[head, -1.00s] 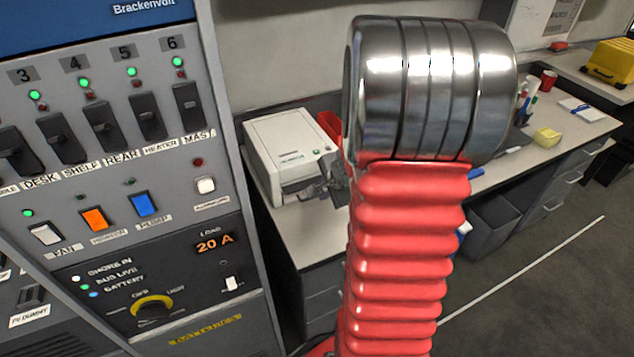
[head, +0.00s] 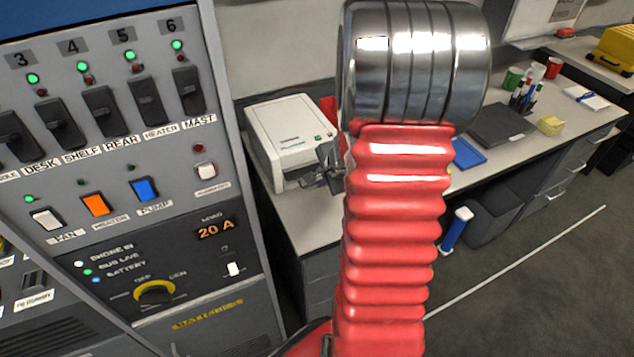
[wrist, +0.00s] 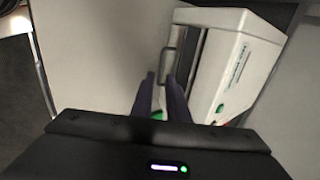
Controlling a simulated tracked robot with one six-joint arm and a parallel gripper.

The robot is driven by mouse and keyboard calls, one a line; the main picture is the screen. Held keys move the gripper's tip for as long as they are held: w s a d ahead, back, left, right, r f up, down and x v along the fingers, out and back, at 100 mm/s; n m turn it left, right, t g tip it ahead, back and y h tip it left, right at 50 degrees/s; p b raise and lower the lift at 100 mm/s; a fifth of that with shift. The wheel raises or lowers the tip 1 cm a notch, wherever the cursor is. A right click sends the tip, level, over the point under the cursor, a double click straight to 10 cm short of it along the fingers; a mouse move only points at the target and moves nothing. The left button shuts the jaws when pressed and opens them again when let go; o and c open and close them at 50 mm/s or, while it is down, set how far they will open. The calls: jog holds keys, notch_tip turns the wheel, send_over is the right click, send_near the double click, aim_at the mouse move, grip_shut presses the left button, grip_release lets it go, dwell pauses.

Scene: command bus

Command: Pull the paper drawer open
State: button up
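The white printer (head: 285,135) stands on the desk, left of my arm in the head view. It also shows in the wrist view (wrist: 232,60), turned on its side. A grey bar handle (wrist: 166,63) stands out from its front, on the paper drawer side. The drawer looks shut, its front partly hidden by my gripper. My gripper (head: 331,167) is at the printer's front right in the head view. In the wrist view my gripper's two dark fingers (wrist: 161,77) are apart, their tips at the handle's near end. I cannot tell whether they touch it.
A tall switch panel (head: 120,150) stands close on the left. The desk (head: 300,222) has bare top in front of the printer.

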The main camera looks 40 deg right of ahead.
aim_at(314, 184)
jog(key=shift+x, duration=3.15)
jog(key=shift+c, duration=0.4)
grip_shut()
jog(key=shift+s+a, duration=0.45)
jog(key=shift+s, duration=1.15)
jog(key=shift+s+a, duration=0.45)
jog(key=shift+s, duration=1.1)
jog(key=shift+s+a, duration=0.4)
jog(key=shift+s, duration=1.2)
